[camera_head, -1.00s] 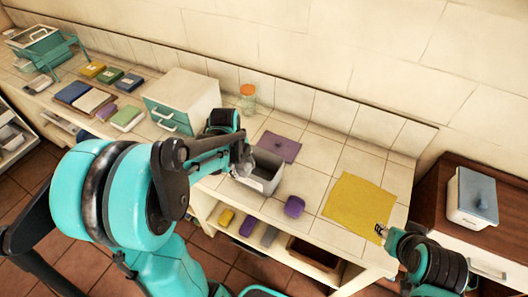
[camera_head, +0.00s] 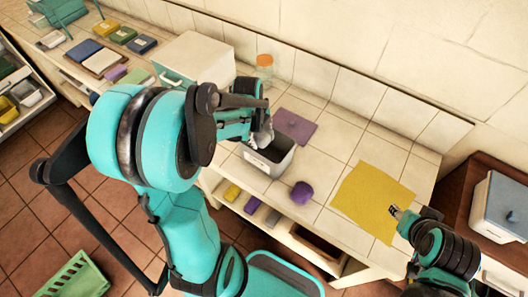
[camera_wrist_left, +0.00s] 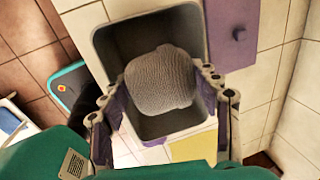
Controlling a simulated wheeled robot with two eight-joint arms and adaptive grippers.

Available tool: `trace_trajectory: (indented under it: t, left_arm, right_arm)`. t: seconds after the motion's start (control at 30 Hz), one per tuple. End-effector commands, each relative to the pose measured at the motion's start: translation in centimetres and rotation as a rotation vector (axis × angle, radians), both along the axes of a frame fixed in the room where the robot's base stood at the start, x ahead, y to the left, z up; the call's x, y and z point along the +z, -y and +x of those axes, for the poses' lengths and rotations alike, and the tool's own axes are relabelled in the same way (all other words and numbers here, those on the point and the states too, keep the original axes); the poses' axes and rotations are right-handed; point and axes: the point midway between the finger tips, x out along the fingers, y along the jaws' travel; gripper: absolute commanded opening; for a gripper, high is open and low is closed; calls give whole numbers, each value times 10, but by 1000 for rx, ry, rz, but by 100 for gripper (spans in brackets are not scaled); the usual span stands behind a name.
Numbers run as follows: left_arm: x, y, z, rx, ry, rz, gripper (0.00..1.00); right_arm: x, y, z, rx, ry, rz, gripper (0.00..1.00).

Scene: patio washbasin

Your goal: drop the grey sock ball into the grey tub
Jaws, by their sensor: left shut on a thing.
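The grey tub (camera_head: 281,163) stands on the tiled counter, and its dark inside also shows in the left wrist view (camera_wrist_left: 119,45). My left gripper (camera_head: 263,140) is at the tub's left side, over its opening. In the left wrist view it is shut on the grey sock ball (camera_wrist_left: 161,80), which is held over the tub's opening. Whether the ball touches the tub's walls I cannot tell. In the head view the ball is mostly hidden by the gripper. My right gripper (camera_head: 398,212) is over the yellow cloth's right edge; its fingers are too small to read.
A purple sock ball (camera_head: 302,192) sits just right of the tub. A purple lid (camera_head: 295,127) lies behind it. A yellow cloth (camera_head: 366,200) lies further right. A glass jar (camera_head: 264,66) and a white box (camera_head: 196,55) stand behind. Shelves are below the counter.

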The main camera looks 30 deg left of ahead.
Motion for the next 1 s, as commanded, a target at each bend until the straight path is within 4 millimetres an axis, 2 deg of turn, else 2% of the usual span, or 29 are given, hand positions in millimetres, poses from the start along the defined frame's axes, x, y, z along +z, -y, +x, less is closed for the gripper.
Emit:
trace_trajectory:
  t: [0.23,0.27,0.33,0.37,0.77,0.87,1.0]
  left_arm:
    - [-1,0,0,0,0,0,34]
    - [-1,0,0,0,0,0,64]
    - [-1,0,0,0,0,0,83]
    - [-1,0,0,0,0,0,86]
    - [4,0,-1,0,0,0,86]
    - [16,0,-4,0,0,0,86]
    - [43,-1,-10,0,0,0,86]
  right_arm:
    - [0,0,0,0,0,0,40]
    - [0,0,0,0,0,0,40]
    - [0,0,0,0,0,0,40]
    - [0,0,0,0,0,0,40]
    - [-1,0,0,0,0,0,40]
    - [-1,0,0,0,0,0,40]
    - [0,0,0,0,0,0,40]
